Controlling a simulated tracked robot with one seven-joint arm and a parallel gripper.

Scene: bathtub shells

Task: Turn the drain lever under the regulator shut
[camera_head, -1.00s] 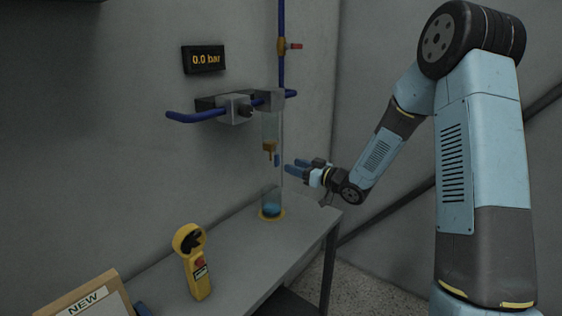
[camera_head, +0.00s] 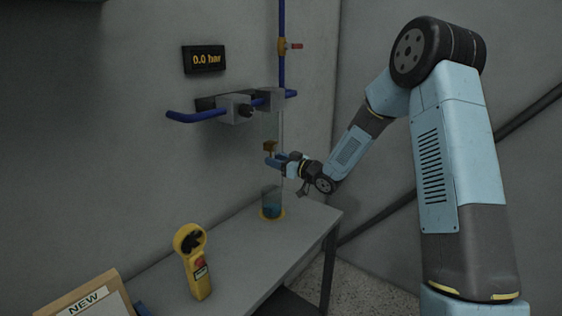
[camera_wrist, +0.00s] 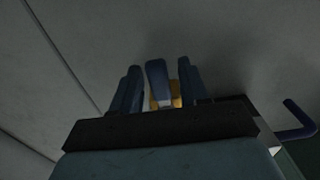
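The regulator (camera_head: 271,98) is on the wall pipe, with a clear bowl hanging under it. The brass drain fitting (camera_head: 270,146) is at the bowl's lower end and shows yellow in the wrist view (camera_wrist: 177,100). My gripper (camera_head: 273,160) is at the drain. In the wrist view my gripper's two blue-grey fingers (camera_wrist: 159,88) stand either side of the blue drain lever (camera_wrist: 157,75). Narrow gaps show on both sides of the lever, so the gripper is open around it. In the head view the gripper hides the lever.
A display (camera_head: 204,60) reads 0.0 bar. A yellow handheld device (camera_head: 195,262) and a clipboard (camera_head: 90,300) are at the front left.

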